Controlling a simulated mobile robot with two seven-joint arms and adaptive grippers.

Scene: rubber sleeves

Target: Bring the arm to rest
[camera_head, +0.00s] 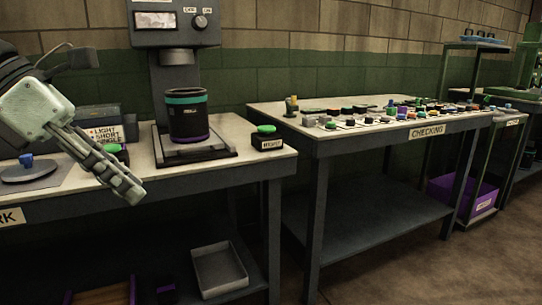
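My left gripper (133,188) reaches in from the left, above the front of the left bench (215,168). Its pale, ridged fingers point down and to the right and lie close together in this view. I cannot tell whether there is a gap between them. I see nothing held at the fingertips. Part of my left arm shows at the left edge. My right gripper is not in view.
A press-like machine (172,22) holds a dark cylinder with a teal band (187,115). Green-topped button boxes stand on either side, one (267,137) at right. The checking table (390,142) carries many small coloured parts. A grey tray (219,269) lies below.

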